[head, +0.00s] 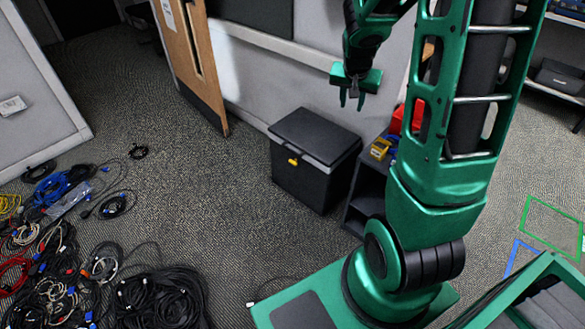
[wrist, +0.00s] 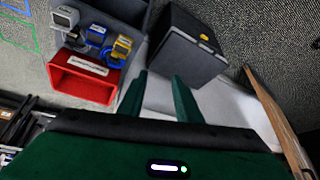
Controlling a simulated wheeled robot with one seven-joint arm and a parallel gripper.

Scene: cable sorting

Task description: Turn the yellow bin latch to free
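The bin (head: 311,177) is a dark box with a closed black lid, standing on the carpet against the wall. Its yellow latch (head: 293,161) is small and sits on the front face just below the lid. In the wrist view the bin (wrist: 180,55) appears beyond the fingertips, with the yellow latch (wrist: 205,37) at its upper right side. My gripper (head: 351,100) is above and to the right of the bin in the head view, apart from it. Its two green fingers (wrist: 158,77) are spread with nothing between them. The latch's exact angle is too small to tell.
A dark shelf unit (head: 361,205) stands right of the bin, with a red open box (wrist: 85,75) and yellow and blue items on it. A wooden door (head: 192,60) stands behind left. Tangled cables (head: 60,255) cover the left floor. Carpet before the bin is clear.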

